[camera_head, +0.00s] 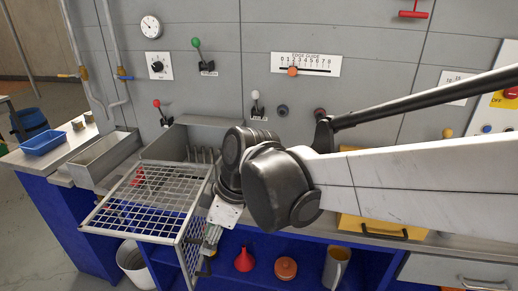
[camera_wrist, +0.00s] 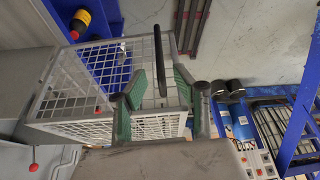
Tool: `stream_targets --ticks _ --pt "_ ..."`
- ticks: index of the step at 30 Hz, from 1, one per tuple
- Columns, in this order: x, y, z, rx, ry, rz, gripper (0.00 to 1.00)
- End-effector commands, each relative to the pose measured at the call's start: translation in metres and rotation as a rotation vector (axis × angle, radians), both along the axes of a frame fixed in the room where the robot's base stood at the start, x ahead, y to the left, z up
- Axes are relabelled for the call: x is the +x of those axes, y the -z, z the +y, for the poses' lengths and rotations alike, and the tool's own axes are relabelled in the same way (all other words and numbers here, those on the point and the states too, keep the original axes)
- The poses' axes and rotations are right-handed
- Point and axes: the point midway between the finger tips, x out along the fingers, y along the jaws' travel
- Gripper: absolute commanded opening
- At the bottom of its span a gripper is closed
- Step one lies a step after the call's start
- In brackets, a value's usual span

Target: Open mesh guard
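The mesh guard (camera_head: 150,200) is a pale wire-mesh cage at the front left of the machine, with a flat mesh top and a mesh front face. It also shows in the wrist view (camera_wrist: 75,95). A dark bar handle (camera_wrist: 160,68) is on the guard's face. My gripper (camera_wrist: 160,82) is open, its green-padded fingers on either side of the handle with gaps visible. In the head view my gripper (camera_head: 212,240) is beside the guard's front face, and my wrist partly hides it.
A grey trough (camera_head: 103,158) and a blue tray (camera_head: 43,142) are left of the guard. A red funnel (camera_head: 245,259), an orange pot (camera_head: 286,268) and a jug (camera_head: 336,267) stand below the counter. Levers and gauges line the grey panel behind.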

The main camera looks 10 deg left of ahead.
Motion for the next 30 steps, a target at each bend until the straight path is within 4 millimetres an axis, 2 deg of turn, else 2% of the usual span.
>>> stream_targets --ticks 6,12,18,26,30 --pt "0.001 -0.037 -0.016 0.0 0.002 0.0 0.28" --pt "0.002 -0.059 -0.025 0.0 0.001 0.0 0.28" --pt "0.002 -0.067 -0.028 0.0 0.0 0.001 0.28" --pt "0.002 -0.067 -0.028 0.0 0.001 0.0 0.28" --pt "0.005 -0.067 -0.04 -0.003 0.054 -0.004 0.28"
